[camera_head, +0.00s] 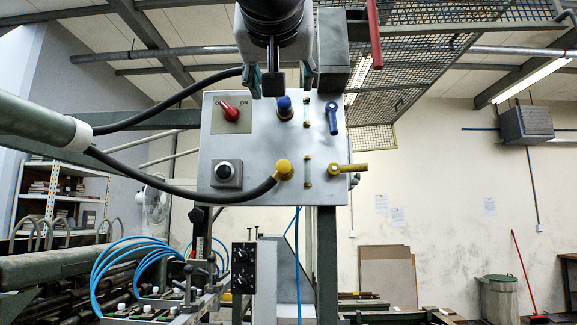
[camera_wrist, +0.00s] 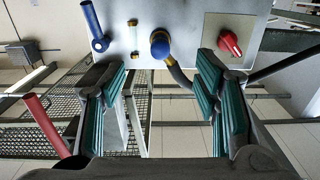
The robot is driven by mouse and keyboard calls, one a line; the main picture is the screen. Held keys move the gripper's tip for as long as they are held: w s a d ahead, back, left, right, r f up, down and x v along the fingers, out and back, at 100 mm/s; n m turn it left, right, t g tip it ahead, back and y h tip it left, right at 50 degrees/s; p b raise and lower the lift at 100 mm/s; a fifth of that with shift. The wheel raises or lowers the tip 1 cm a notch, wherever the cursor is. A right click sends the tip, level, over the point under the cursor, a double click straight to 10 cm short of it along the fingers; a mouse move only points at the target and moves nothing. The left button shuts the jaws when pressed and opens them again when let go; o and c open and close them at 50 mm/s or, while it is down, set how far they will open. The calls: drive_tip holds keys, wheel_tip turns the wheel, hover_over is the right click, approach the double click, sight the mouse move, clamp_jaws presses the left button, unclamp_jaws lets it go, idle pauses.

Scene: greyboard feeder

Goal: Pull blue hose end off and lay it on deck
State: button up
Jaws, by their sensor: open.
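The blue hose end (camera_head: 284,107) is on the front of a grey control panel (camera_head: 240,145), in its upper middle. In the wrist view the blue hose end (camera_wrist: 160,46) lies just beyond the space between the fingertips, with a dark hose beside it. My gripper (camera_head: 281,88) is open and empty, just above the hose end in the head view. Its teal pads stand wide apart in the wrist view (camera_wrist: 162,72). My gripper hides part of the area above the blue end. I cannot tell which surface is the deck.
The panel also bears a red knob (camera_head: 230,112), a black knob (camera_head: 224,171), a blue lever (camera_head: 333,118), a yellow lever (camera_head: 348,169) and a yellow hose end (camera_head: 284,169). A red handle (camera_head: 374,35) and mesh guard (camera_head: 420,55) are at upper right. Blue tubes (camera_head: 125,255) are below left.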

sight(283, 100)
drive_tip(key=shift+w+d+p, duration=0.1)
drive_tip(key=shift+w+p, duration=0.25)
drive_tip(key=shift+w, duration=4.1)
drive_tip(key=shift+b, duration=0.3)
clamp_jaws()
drive_tip(key=shift+s, duration=0.1)
drive_tip(key=shift+s+b, duration=0.6)
drive_tip(key=shift+s, duration=2.35)
